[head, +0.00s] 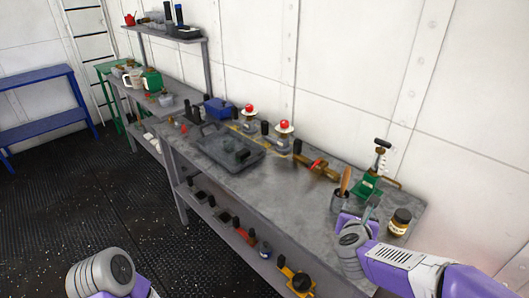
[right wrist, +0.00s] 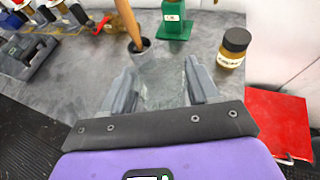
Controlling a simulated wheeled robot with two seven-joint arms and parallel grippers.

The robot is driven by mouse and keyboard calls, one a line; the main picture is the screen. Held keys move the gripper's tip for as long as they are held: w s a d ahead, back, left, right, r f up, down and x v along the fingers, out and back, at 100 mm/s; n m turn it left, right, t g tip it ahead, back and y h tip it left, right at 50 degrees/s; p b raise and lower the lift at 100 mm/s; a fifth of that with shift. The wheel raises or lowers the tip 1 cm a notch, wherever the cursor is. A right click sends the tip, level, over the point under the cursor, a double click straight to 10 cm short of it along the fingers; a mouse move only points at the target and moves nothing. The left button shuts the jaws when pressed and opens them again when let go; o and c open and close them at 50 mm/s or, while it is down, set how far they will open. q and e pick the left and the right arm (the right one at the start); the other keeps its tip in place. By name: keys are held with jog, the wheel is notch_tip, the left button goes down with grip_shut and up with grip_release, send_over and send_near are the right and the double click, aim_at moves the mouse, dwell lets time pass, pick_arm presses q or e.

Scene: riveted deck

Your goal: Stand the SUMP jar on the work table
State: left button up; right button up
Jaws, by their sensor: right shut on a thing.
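My right gripper (head: 371,208) is over the right end of the grey work table (head: 292,193). In the right wrist view, its fingers (right wrist: 162,78) are apart and shut on a clear, glass-like jar (right wrist: 164,88). No label on this jar is readable, and I cannot tell whether its base touches the table. A second jar (head: 400,221), amber with a dark lid and a pale label, stands upright to the right of the gripper; it also shows in the right wrist view (right wrist: 232,47). Its label is too small to read surely. My left gripper is out of view.
A dark cup with a wooden handle (head: 338,201) and a green-based tool (head: 369,186) stand close beyond the gripper. A grey tray (head: 229,157), red-topped valves (head: 284,138) and a brass fitting (head: 316,168) lie further left. A red surface (right wrist: 278,122) shows right in the wrist view.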

jog(key=shift+w+f, duration=0.1)
jog(key=shift+w, duration=0.55)
jog(key=shift+s+f, duration=0.2)
jog(key=shift+f, duration=0.1)
notch_tip(320, 180, down, 5)
jog(key=shift+s+r+b, duration=0.15)
jog(key=shift+b, duration=1.05)
jog(key=shift+f+b, duration=0.85)
jog(key=shift+f, duration=1.5)
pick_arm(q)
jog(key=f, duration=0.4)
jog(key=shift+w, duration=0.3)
pick_arm(e)
jog(key=shift+r, duration=0.15)
jog(key=shift+f, duration=0.2)
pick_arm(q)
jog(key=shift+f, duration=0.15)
pick_arm(e)
jog(key=o, duration=1.1)
